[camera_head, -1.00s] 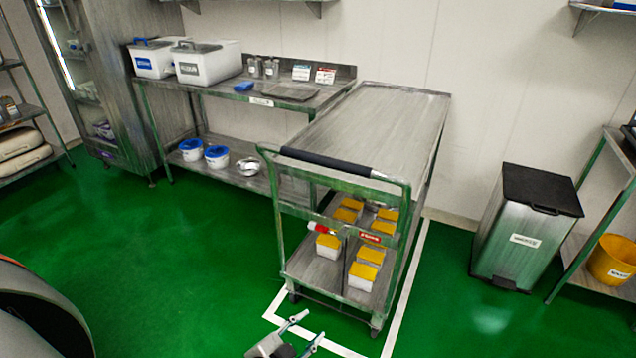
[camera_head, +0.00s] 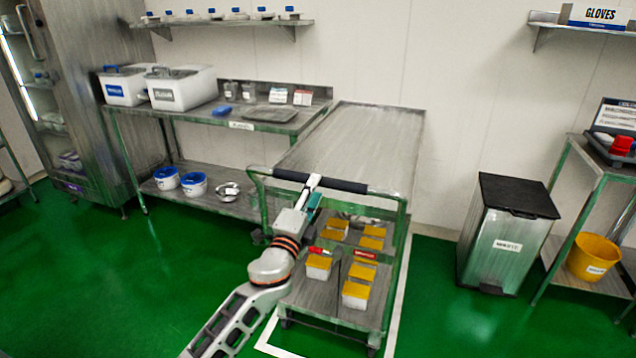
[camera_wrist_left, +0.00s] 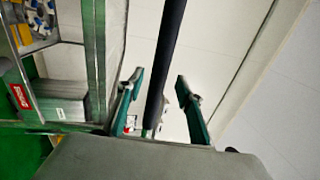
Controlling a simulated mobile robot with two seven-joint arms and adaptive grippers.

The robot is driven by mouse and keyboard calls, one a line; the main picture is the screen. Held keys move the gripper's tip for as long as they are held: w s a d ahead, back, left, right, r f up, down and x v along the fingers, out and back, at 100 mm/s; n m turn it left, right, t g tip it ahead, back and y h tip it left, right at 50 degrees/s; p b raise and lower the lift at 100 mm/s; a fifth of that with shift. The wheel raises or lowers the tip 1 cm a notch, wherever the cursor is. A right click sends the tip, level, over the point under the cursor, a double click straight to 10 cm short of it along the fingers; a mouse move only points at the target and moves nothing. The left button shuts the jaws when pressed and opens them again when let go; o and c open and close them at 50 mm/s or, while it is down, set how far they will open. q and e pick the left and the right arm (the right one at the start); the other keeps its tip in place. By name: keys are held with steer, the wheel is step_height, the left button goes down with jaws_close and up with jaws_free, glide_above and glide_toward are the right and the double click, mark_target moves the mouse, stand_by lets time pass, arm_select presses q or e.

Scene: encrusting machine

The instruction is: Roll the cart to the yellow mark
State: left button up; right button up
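The cart (camera_head: 360,145) is a grey steel trolley with a green frame, standing against the wall beside the workbench. Its black handle bar (camera_head: 345,184) faces me. My left gripper (camera_head: 313,188) is at the left part of the handle. In the left wrist view, the black handle bar (camera_wrist_left: 168,50) runs between the two fingers of my left gripper (camera_wrist_left: 158,88), which are apart, with gaps beside the bar. White boxes with yellow lids (camera_head: 355,293) sit on the cart's lower shelf. My right gripper and the yellow mark are not in view.
A white floor outline (camera_head: 270,345) runs around the cart's base. A workbench (camera_head: 255,127) stands to the left of the cart, a waste bin (camera_head: 505,250) to the right, and a shelf unit with a yellow bucket (camera_head: 592,256) further right. Green floor is clear in front.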

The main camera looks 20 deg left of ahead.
arm_select(q)
steer(key=shift+w+r, duration=0.2)
steer(key=shift+w, duration=0.85)
steer(key=shift+w+r, duration=0.15)
steer(key=shift+w, duration=0.85)
jaws_close()
